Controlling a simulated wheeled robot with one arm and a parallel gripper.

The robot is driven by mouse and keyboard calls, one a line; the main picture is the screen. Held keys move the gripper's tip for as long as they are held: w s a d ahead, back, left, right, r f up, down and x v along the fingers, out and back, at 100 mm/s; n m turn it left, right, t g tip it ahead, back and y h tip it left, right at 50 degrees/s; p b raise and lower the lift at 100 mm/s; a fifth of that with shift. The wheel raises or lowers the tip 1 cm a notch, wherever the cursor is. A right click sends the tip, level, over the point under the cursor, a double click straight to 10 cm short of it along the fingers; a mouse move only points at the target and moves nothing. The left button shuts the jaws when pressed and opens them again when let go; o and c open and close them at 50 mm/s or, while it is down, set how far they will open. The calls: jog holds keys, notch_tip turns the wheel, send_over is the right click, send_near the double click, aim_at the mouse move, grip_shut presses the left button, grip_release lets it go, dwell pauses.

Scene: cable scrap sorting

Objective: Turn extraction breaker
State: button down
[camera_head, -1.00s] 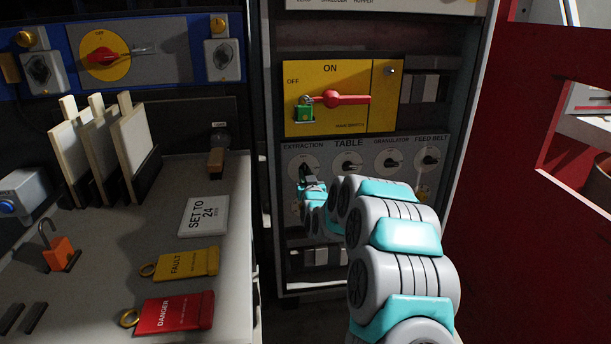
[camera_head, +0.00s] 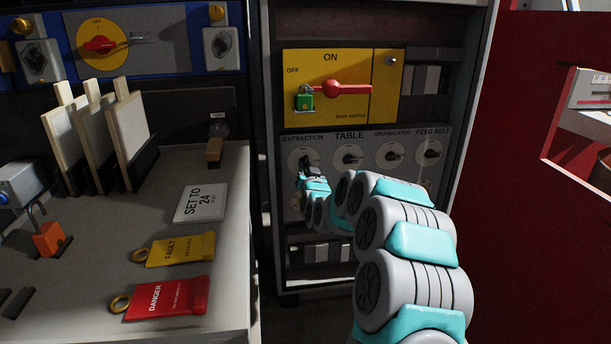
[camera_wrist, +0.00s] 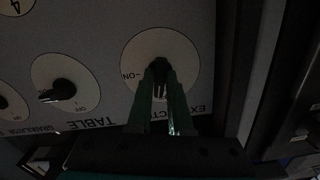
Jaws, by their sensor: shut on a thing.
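The extraction breaker is a dark rotary knob on a round white dial (camera_head: 293,156), leftmost in the row on the grey panel under the yellow main switch. In the wrist view its dial (camera_wrist: 187,62) fills the upper middle, with "ON" readable at its left. My gripper (camera_head: 307,164) is at this dial, and in the wrist view its two fingers (camera_wrist: 160,72) are closed around the dark knob (camera_wrist: 159,64). The fingers hide much of the knob, so its exact angle is unclear.
The table (camera_head: 348,157), granulator (camera_head: 392,155) and feed belt (camera_head: 429,153) knobs sit to the right. Above is the yellow main switch (camera_head: 380,110) with a red handle and green padlock (camera_head: 304,102). A bench (camera_head: 110,265) with tags stands left; a red panel (camera_head: 530,240) is right.

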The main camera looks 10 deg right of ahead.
jog(key=shift+m+b, duration=7.25)
jog(key=shift+m, duration=0.05)
jog(key=c, duration=0.8)
grip_release()
jog(key=shift+c, duration=0.2)
